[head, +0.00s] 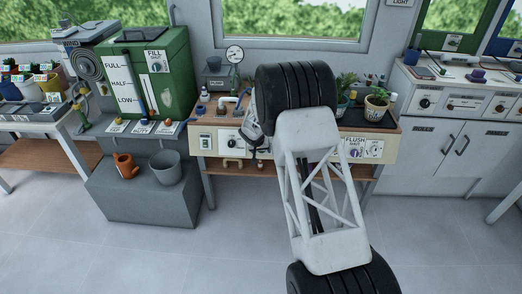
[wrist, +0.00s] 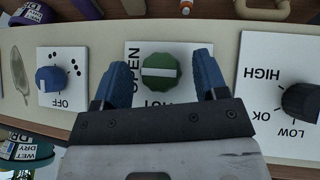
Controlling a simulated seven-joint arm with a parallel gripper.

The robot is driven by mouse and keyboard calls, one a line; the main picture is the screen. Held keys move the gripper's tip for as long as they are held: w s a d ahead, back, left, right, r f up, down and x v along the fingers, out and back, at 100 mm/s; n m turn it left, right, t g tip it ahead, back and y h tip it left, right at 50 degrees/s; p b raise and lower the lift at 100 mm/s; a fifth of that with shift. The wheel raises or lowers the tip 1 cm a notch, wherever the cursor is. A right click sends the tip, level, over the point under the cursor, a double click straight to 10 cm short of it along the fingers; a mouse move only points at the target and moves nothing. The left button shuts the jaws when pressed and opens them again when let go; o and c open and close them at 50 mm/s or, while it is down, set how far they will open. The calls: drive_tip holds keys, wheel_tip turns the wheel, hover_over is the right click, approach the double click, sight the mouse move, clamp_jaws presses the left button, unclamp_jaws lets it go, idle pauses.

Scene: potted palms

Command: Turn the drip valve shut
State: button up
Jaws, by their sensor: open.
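In the wrist view a round green knob (wrist: 160,71) with a white bar across it is mounted on a white plate. The bar lies level in the picture. The plate reads OPEN at the left; the lettering below the knob is partly hidden by my gripper, so I cannot read the valve's name. My gripper (wrist: 161,78) is open, with one blue finger on each side of the knob and a visible gap to each. In the head view my gripper (head: 254,153) is small at the front panel of the bench, and the green knob cannot be made out there.
A blue knob (wrist: 49,79) marked OFF is left of the green one, and a black LOW-OK-HIGH knob (wrist: 301,101) is right. In the head view a FLUSH SHUT plate (head: 363,149) is farther right on the panel. Potted plants (head: 377,105) stand on the bench.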

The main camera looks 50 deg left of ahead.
drive_tip(key=c, duration=0.9)
